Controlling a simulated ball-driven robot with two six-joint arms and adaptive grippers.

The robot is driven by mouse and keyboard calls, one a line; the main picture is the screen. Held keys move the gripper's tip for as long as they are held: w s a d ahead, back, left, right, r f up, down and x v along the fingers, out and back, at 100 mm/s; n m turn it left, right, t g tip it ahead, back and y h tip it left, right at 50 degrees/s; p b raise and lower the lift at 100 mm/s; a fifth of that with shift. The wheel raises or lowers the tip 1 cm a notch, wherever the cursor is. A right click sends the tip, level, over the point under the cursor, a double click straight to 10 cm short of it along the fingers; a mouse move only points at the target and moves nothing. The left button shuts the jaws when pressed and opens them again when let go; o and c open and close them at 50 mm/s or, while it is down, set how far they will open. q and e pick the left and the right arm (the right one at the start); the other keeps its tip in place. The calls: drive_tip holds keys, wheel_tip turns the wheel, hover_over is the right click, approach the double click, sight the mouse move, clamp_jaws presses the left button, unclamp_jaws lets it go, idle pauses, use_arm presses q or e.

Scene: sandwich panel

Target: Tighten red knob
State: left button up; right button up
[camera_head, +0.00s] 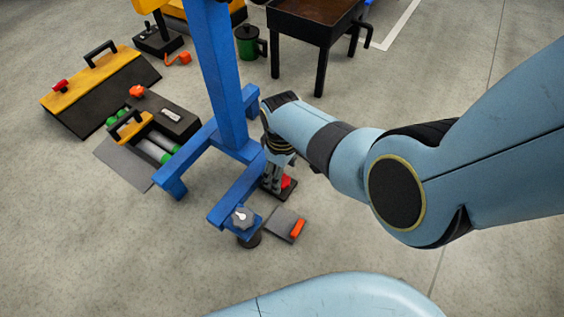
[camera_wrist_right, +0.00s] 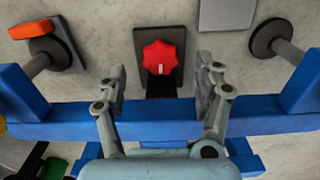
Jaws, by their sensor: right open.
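The red knob (camera_wrist_right: 160,58) is star-shaped with a white mark and sits on a dark base beside the blue frame. In the head view the red knob (camera_head: 286,181) shows partly, beside my right gripper (camera_head: 274,178). In the right wrist view my right gripper (camera_wrist_right: 161,88) is open, with one finger on each side of the knob's line. Its fingertips appear a little short of the knob and I see no contact. Nothing is between the fingers except the view of the base and frame. My left gripper is not in view.
The blue frame (camera_head: 222,75) stands close to my right gripper, with a grey knob (camera_head: 242,217) on its front foot. A grey plate with an orange handle (camera_head: 297,229) lies nearby. Toolboxes (camera_head: 98,90) stand at the left.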

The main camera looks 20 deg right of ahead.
drive_tip(key=shift+r, duration=2.1)
